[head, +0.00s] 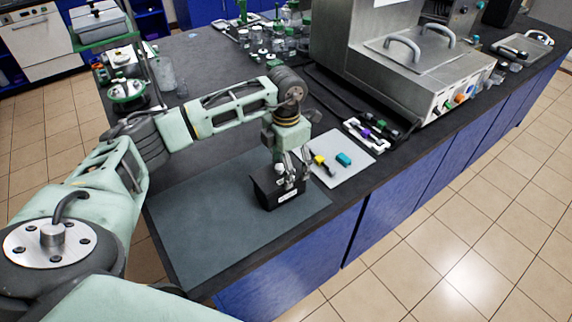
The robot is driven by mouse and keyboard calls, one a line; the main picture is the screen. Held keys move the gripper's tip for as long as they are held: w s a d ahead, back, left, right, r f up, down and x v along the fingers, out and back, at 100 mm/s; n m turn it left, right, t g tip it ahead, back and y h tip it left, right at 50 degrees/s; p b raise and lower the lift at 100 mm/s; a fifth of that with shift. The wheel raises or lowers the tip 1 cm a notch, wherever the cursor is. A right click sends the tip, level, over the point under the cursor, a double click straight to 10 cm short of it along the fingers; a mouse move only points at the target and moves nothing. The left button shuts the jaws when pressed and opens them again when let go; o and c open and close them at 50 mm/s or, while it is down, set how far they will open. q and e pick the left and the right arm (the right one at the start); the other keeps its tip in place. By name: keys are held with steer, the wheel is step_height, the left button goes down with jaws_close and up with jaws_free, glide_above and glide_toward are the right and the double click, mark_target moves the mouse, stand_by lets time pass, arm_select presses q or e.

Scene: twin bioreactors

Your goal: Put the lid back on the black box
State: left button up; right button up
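The black box (268,197) stands on the dark grey mat (205,225), near its right edge, with a white label on its front. My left gripper (291,181) points down right at the top of the box, and its fingers overlap the box in the picture. I cannot tell whether the fingers touch the box, hold its lid or are empty. The gripper hides part of the box's top, so I cannot make out a separate lid. My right gripper is not in view.
A white tray (352,170) with a yellow piece (319,159) and a teal piece (343,159) lies just right of the box. A steel bath (395,75) stands behind it. Glassware crowds the back. The mat's left and front parts are clear.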

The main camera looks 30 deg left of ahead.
arm_select(q)
steer(key=o, duration=1.2)
steer(key=shift+o, duration=0.5)
steer(key=shift+o, duration=0.9)
steer(key=shift+r, duration=0.1)
steer(key=shift+r+p, duration=2.1)
steer(key=shift+r, duration=1.35)
steer(key=shift+c, duration=0.5)
